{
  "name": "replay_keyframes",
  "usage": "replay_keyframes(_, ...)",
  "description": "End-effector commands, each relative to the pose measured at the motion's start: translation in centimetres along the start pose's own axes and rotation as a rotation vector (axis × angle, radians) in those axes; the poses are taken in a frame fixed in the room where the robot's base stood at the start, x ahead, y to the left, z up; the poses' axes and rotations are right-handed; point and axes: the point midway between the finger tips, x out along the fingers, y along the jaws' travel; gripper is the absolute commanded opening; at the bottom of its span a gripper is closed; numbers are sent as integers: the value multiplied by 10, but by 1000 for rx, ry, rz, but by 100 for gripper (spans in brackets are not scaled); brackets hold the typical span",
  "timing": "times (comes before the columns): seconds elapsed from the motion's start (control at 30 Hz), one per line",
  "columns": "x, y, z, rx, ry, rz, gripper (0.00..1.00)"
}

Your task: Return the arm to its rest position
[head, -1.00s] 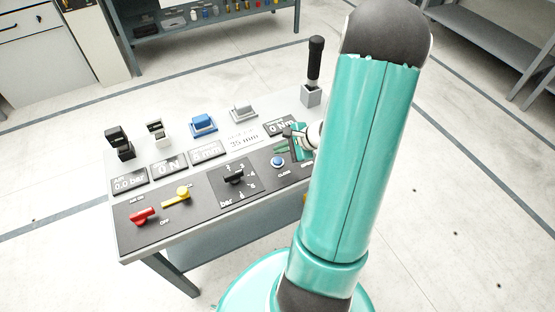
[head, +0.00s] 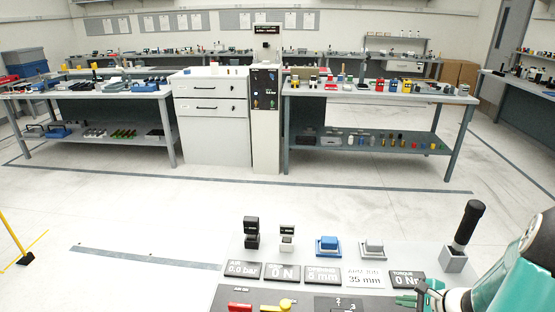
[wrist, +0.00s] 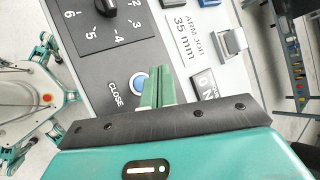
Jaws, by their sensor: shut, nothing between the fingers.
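My teal arm (head: 516,272) enters at the lower right of the head view, mostly cut off by the frame edge. My gripper (head: 407,299) is at the right end of the control panel, just below the torque display (head: 407,280). In the wrist view, the two green fingers of my gripper (wrist: 158,88) are together with nothing between them.
A black-handled lever (head: 465,232) stands upright close to my arm. The panel also carries a blue block (head: 328,246), a red handle (head: 240,307) and a yellow handle (head: 279,304). A dial (wrist: 106,8) shows in the wrist view. Benches and a white cabinet (head: 212,120) stand beyond open floor.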

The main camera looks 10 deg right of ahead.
Motion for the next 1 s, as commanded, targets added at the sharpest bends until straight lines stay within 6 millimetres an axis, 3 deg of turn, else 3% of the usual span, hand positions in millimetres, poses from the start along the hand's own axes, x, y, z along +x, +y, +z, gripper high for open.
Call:
replay_keyframes(0.17,-3,-10,49,-183,-19,72,0)
replay_keyframes(0.3,-11,-12,115,-447,-39,175,0)
replay_keyframes(0.6,-46,10,234,-1020,-42,360,0)
replay_keyframes(0.8,-80,33,290,-1387,-3,434,0)
replay_keyframes(1.0,-119,54,327,-1727,73,458,0)
